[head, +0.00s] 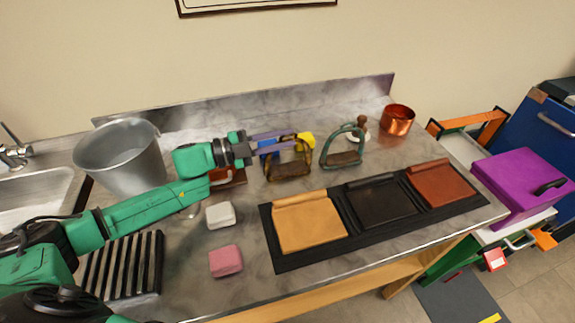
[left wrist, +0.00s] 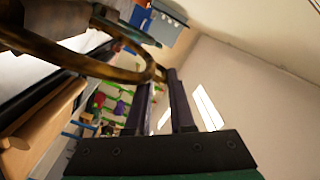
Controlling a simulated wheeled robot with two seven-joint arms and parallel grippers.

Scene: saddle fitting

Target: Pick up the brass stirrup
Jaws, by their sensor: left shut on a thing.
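The brass stirrup (head: 288,171) is upright near the back middle of the counter in the head view. My left gripper (head: 294,139) reaches it from the left, its purple fingers shut on the upper part of its loop. In the left wrist view the stirrup's brass bar (left wrist: 75,62) runs from the upper left to its bend between the fingertips (left wrist: 162,82). I cannot tell whether the stirrup's foot touches the counter. A green stirrup (head: 343,158) stands apart to the right. My right gripper is not in view.
A black tray (head: 355,238) with three leather pieces lies in front. A metal bucket (head: 120,158) stands left; white and pink blocks lie nearer.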

